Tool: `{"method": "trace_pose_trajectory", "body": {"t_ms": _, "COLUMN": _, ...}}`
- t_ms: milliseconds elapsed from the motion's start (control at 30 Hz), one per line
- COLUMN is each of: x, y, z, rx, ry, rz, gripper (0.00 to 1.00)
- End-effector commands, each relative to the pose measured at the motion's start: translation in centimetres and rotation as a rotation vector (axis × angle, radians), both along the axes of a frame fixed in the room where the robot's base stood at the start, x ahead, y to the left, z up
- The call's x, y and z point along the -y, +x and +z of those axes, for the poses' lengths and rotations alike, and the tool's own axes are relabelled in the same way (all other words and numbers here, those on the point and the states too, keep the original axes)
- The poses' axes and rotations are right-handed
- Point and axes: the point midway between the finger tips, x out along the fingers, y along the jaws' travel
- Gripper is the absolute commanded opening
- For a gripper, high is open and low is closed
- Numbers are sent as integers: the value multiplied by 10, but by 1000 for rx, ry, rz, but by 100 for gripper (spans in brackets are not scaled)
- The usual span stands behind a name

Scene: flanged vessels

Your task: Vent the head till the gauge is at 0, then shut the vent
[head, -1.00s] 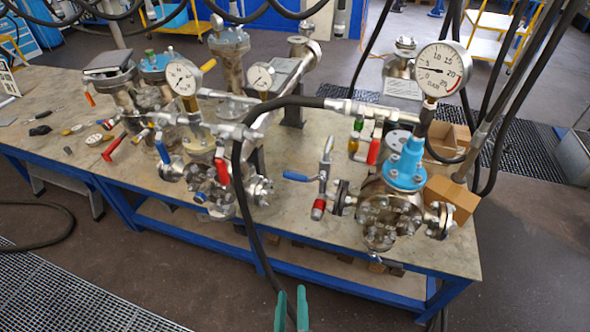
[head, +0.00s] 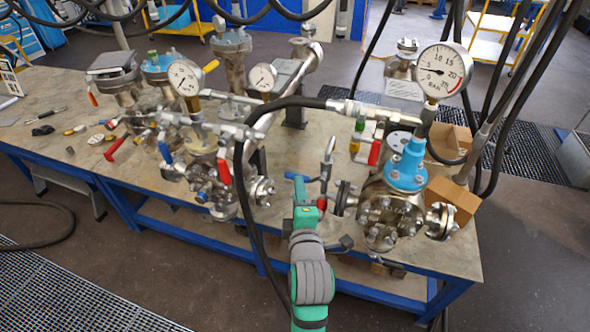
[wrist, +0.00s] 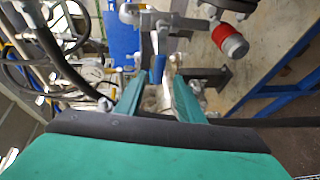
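The right vessel (head: 388,215) has a bright blue top (head: 406,168). Its round white gauge (head: 443,72) is marked in bar; the needle points left, to the low side, and the exact reading is too small to tell. A valve with a blue lever (head: 297,177) and a red-ended outlet stands left of this vessel. In the wrist view, the blue lever (wrist: 159,68) lies at the gap between the fingertips, and the red end (wrist: 229,40) shows upper right. My gripper (wrist: 160,85) is open; I cannot tell whether it touches the lever.
A black hose (head: 240,190) hangs down just left of my arm. A red-handled valve (head: 374,152) stands behind the lever. Another vessel group with a gauge (head: 184,76) fills the bench's left half. Cardboard boxes (head: 452,197) lie at right.

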Motion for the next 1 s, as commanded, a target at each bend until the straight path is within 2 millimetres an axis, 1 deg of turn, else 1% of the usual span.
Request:
{"method": "trace_pose_trajectory", "body": {"t_ms": 167, "x": -1, "y": 14, "z": -1, "rx": 0, "ry": -9, "rz": 4, "gripper": 35}}
{"method": "trace_pose_trajectory", "body": {"t_ms": 500, "x": -6, "y": 71, "z": -11, "rx": 0, "ry": -9, "rz": 3, "gripper": 35}}
{"method": "trace_pose_trajectory", "body": {"t_ms": 633, "x": -7, "y": 89, "z": -15, "rx": 0, "ry": -8, "rz": 3, "gripper": 35}}
{"method": "trace_pose_trajectory", "body": {"t_ms": 800, "x": -8, "y": 102, "z": -17, "rx": 1, "ry": -8, "rz": 2, "gripper": 35}}
{"method": "trace_pose_trajectory", "body": {"t_ms": 1000, "x": -9, "y": 107, "z": -18, "rx": 1, "ry": -7, "rz": 1, "gripper": 35}}
